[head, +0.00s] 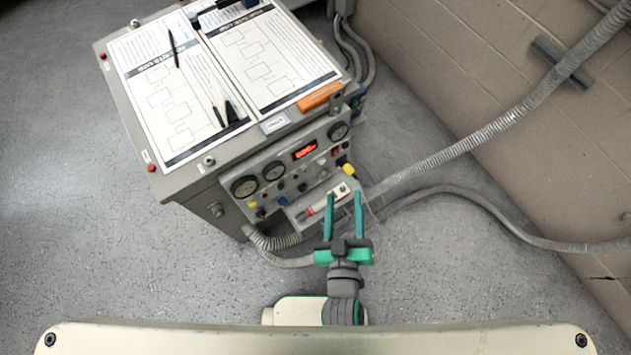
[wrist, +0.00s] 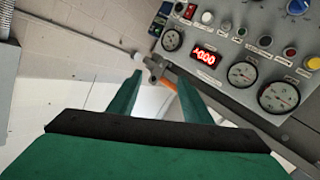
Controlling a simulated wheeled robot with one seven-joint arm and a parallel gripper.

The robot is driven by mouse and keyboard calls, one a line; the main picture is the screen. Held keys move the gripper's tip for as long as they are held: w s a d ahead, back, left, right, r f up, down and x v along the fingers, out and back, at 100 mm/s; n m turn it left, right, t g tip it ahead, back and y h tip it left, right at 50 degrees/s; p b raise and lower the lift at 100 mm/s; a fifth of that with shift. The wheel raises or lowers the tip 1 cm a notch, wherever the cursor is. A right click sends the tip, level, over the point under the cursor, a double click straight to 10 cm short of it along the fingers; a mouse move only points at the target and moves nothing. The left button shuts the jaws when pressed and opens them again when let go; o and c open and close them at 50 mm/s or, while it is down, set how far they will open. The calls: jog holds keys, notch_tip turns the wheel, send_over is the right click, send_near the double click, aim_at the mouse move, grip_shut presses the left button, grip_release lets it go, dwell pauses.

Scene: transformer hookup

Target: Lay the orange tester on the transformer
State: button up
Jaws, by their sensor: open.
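The transformer (head: 178,178) is a grey cabinet with a flat top and a sloped front panel of dials and knobs. The orange tester (head: 320,97) lies on its top near the right corner, beside a printed sheet. In the wrist view an orange piece (wrist: 170,84), seemingly the tester, shows partly hidden between my fingers. My gripper (head: 344,194) is open and empty, with green fingers, over the ledge below the front panel. It appears apart from the tester. The open fingers also show in the wrist view (wrist: 157,75).
Two printed sheets (head: 270,57) cover much of the top, with a black pen (head: 173,48) and dark pointed tools on them. A red-and-white item (head: 318,207) lies on the front ledge. Ribbed hoses (head: 480,137) run right towards the block wall. The floor at left is clear.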

jog(key=s+a+r+m, duration=0.1)
jog(key=s+a, duration=0.2)
jog(key=s, duration=0.3)
jog(key=s+a+r+m, duration=0.1)
jog(key=s+a+m, duration=0.1)
jog(key=s+a, duration=0.2)
jog(key=shift+s+m+g+y, duration=0.3)
jog(key=shift+s+y, duration=0.1)
jog(key=shift+s, duration=0.8)
jog(key=shift+r, duration=0.1)
jog(key=c, duration=0.4)
jog(key=shift+o, duration=0.2)
jog(key=shift+a, duration=0.1)
